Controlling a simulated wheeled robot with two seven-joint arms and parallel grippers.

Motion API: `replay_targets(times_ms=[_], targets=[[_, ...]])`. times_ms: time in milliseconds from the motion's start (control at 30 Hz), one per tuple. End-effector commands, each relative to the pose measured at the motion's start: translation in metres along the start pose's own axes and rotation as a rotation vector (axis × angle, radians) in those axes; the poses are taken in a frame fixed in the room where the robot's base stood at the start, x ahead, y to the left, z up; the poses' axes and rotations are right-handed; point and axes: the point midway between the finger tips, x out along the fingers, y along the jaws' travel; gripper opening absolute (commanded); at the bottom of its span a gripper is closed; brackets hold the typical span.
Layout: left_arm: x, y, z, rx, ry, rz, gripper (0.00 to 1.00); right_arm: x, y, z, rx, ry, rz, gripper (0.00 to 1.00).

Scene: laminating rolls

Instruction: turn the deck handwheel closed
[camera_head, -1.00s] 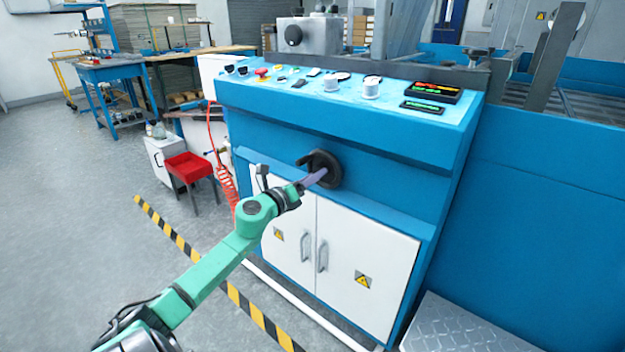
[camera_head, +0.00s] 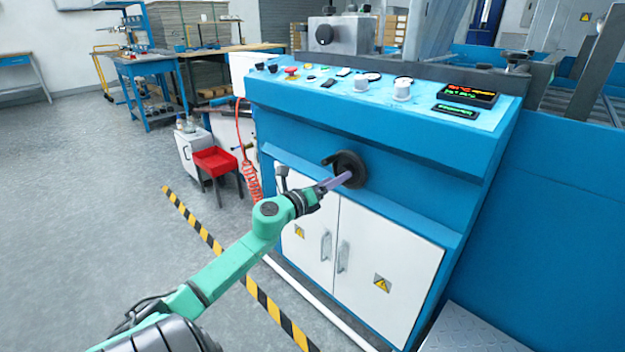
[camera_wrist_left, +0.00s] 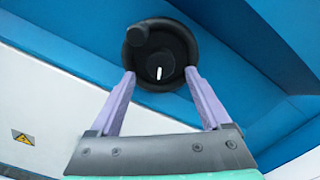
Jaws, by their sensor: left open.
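The black deck handwheel (camera_head: 350,170) sits on the blue front of the machine, above the white cabinet doors. It also shows in the left wrist view (camera_wrist_left: 178,52), with its crank knob (camera_wrist_left: 142,38) at the upper left and a white mark (camera_wrist_left: 159,73) on its hub. My left gripper (camera_head: 344,180) is open at the wheel. In the left wrist view its two purple fingers (camera_wrist_left: 160,78) stand at the left and right of the wheel's lower rim; I cannot tell whether they touch it. My right gripper is not in view.
The blue machine's control panel (camera_head: 390,95) with knobs and red and green displays lies above the wheel. White cabinet doors (camera_head: 370,255) are below.

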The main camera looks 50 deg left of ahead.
Motion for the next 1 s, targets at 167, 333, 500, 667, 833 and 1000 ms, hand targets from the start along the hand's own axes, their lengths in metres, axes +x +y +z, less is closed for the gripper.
replay_targets(times_ms=[167,333,500,667,833,1000], targets=[[-0.047,0.000,0.000,-0.001,0.003,0.005,0.81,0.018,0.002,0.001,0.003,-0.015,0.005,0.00],[-0.096,0.001,0.000,-0.003,0.001,0.006,0.81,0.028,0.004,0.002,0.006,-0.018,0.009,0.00],[-0.123,0.000,0.000,0.001,0.001,0.003,0.81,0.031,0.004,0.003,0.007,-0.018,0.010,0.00],[-0.127,0.000,0.000,0.003,0.001,0.002,0.81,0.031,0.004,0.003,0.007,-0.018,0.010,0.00],[-0.127,0.000,0.000,0.003,0.001,0.001,0.81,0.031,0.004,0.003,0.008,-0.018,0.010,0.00],[-0.127,0.000,0.000,0.003,0.001,0.001,0.81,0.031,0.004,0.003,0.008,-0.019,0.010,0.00]])
